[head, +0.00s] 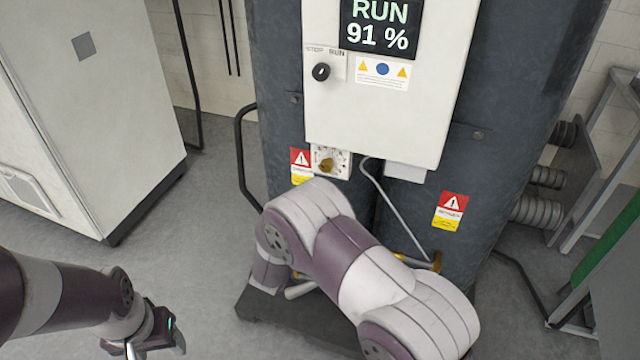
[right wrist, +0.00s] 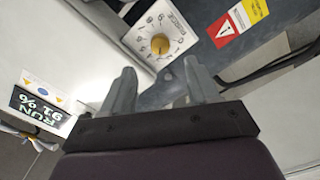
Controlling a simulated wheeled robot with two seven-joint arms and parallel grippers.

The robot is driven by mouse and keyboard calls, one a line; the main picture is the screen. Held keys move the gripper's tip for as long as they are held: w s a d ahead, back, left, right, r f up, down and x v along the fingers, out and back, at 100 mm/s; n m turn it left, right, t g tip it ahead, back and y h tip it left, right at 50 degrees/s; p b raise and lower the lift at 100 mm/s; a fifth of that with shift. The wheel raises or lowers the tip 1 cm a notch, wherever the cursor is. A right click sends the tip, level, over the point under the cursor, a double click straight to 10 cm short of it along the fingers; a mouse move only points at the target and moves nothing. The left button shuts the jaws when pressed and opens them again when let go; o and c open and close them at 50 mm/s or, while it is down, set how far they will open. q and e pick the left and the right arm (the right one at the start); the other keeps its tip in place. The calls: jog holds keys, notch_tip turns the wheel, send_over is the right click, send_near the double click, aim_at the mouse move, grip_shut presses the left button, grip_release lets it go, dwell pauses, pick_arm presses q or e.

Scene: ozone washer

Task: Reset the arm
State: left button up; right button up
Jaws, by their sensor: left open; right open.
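My right arm (head: 345,265) reaches across the front of the dark washer unit, and its gripper is hidden behind the arm in the head view. In the right wrist view my right gripper (right wrist: 160,88) is open, with nothing between its fingers. A yellow knob (right wrist: 160,44) on a white dial plate is just beyond the fingertips in that view, apart from them as far as I can tell. The knob also shows in the head view (head: 326,165). My left gripper (head: 152,345) is open and empty at the lower left, over the floor.
A white control box (head: 395,115) carries a display (head: 381,25) reading RUN 91 % and a black STOP/RUN switch (head: 320,72). A thin bent pipe (head: 395,205) runs down below it. A light cabinet (head: 85,110) stands left; grey floor (head: 200,235) lies clear between.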

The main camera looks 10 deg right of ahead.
jog(key=shift+v, duration=1.15)
jog(key=s+a+f+m+g+y, duration=0.15)
jog(key=a+f+g+y, duration=0.25)
jog(key=a+f+y, duration=0.5)
jog(key=s+d+f+g+y, duration=0.1)
jog(key=s+f+g+y, duration=0.1)
jog(key=s+g, duration=0.35)
jog(key=s+d+r+m+g, duration=0.1)
jog(key=s+d+r+g, duration=0.1)
jog(key=s+d+r, duration=0.3)
jog(key=s+d+r+m+g+h, duration=0.1)
jog(key=s+d+r+m+g, duration=0.1)
jog(key=s+d+r, duration=0.3)
jog(key=s+d, duration=0.4)
jog(key=s, duration=0.3)
jog(key=shift+s, duration=0.3)
